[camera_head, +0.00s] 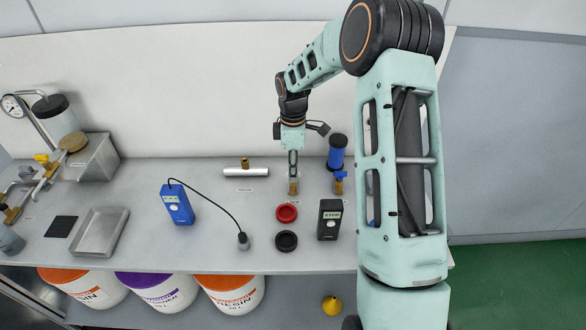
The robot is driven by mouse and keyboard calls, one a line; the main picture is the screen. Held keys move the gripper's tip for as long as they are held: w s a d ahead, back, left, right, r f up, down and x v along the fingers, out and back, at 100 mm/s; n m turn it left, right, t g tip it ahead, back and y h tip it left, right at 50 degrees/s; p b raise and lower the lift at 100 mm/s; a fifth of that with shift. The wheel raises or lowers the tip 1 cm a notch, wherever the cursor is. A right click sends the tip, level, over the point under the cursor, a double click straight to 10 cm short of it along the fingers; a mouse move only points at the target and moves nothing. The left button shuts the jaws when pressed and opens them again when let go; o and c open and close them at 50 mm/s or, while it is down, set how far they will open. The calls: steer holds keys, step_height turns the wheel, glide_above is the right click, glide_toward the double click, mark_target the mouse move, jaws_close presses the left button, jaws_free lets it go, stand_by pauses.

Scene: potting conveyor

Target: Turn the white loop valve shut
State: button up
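I cannot make out for certain which fitting is the white loop valve. A short white cylinder (245,172) with a brass stub on top lies on the bench, left of my gripper. A small brass fitting (293,188) stands on the bench directly under my gripper (293,174). A valve with a blue handle (341,175) stands to the right. My gripper points down with its fingertips at the top of the brass fitting. They look close together; whether they touch or grip anything is too small to tell.
A red ring (286,213), a black ring (286,241) and a black meter (330,219) sit in front of my gripper. A blue meter (177,204) with a cabled probe (243,241) lies left. A metal tray (101,232) and a yellow-handled valve (41,158) are far left.

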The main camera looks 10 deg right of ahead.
step_height(320, 180, up, 12)
stand_by(0.6)
